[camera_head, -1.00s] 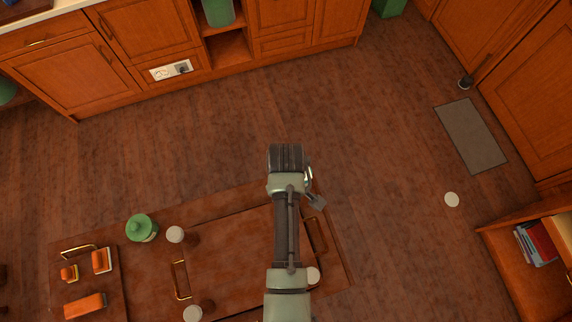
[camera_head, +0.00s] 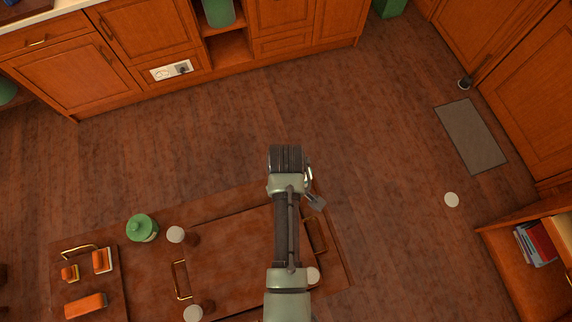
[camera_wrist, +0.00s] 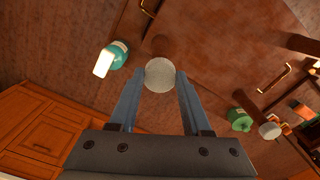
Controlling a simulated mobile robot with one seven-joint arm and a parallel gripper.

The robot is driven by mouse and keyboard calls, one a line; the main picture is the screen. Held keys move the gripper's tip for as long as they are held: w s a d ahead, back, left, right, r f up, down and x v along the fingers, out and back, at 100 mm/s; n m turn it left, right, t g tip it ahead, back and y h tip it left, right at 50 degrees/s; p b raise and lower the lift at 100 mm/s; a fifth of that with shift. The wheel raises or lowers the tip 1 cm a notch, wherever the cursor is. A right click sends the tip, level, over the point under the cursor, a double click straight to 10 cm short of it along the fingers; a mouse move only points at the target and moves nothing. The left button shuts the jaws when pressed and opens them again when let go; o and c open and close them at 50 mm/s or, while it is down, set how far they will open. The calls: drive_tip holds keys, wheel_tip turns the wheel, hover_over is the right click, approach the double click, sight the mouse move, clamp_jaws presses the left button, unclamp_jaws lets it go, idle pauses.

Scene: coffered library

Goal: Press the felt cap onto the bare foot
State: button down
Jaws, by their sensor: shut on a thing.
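My gripper (camera_wrist: 160,85) is shut on the white round felt cap (camera_wrist: 160,75) in the wrist view. A brown leg (camera_wrist: 160,44) stands directly behind the cap; its end is hidden, so I cannot tell whether cap and foot touch. The leg belongs to an upturned wooden piece (camera_head: 228,250) with brass handles. Its other legs carry pale round caps, at the upper left (camera_head: 175,234), lower left (camera_head: 193,313) and lower right (camera_head: 313,275).
A green jar (camera_head: 142,228) stands left of the upturned piece. Orange blocks (camera_head: 86,306) lie further left. A teal bottle (camera_wrist: 110,60) shows in the wrist view. A white disc (camera_head: 452,199) lies at right, near a grey mat (camera_head: 470,135). The floor behind is clear.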

drive_tip(key=shift+f+b, duration=1)
drive_tip(key=shift+f, duration=0.65)
drive_tip(key=shift+c, duration=1.4)
unclamp_jaws()
drive_tip(key=shift+r, duration=0.1)
wheel_tip(320, 180, up, 13)
drive_tip(key=b, duration=0.1)
drive_tip(key=shift+b, duration=0.35)
